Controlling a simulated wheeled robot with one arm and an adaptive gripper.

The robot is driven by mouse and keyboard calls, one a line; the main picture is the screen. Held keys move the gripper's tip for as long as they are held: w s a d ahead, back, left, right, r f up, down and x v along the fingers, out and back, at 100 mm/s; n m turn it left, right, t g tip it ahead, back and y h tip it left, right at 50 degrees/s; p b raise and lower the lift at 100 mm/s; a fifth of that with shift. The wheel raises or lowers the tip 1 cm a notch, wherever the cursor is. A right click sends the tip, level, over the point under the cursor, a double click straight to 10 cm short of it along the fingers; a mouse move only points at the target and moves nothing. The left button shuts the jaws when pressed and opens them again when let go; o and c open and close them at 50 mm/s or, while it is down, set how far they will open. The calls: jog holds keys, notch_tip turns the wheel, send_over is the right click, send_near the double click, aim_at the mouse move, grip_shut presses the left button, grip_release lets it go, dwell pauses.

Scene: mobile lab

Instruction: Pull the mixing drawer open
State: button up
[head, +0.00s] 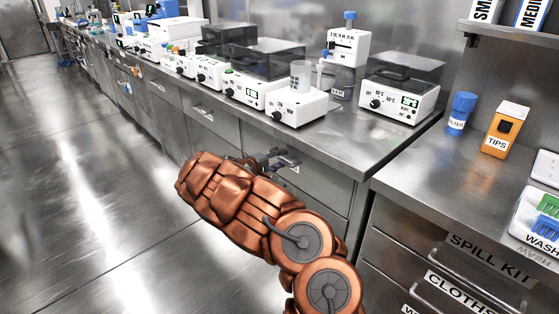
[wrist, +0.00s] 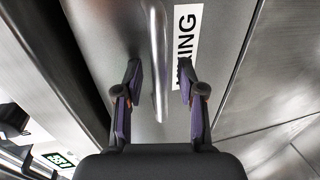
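The mixing drawer (wrist: 225,25) is a steel front with a white label (wrist: 187,25) reading "...ING", its other end hidden by a finger. Its bar handle (wrist: 158,60) runs lengthwise through the middle of the wrist view. My gripper (wrist: 160,78) is open, with one dark finger on each side of the handle. No contact shows between fingers and bar. In the head view my gripper (head: 277,158) is at the drawer front (head: 325,184) under the counter, its handle mostly hidden by my gripper. The drawer looks flush with the cabinet.
The steel counter (head: 345,140) above carries a stirrer with a beaker (head: 297,105) and other lab devices (head: 402,85). At right are a spill kit drawer (head: 480,265), an orange tips box (head: 504,130) and a blue-capped bottle (head: 460,113). The floor (head: 90,200) at left is clear.

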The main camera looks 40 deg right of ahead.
jog(key=shift+c, duration=0.3)
grip_shut()
jog(key=shift+a, duration=0.1)
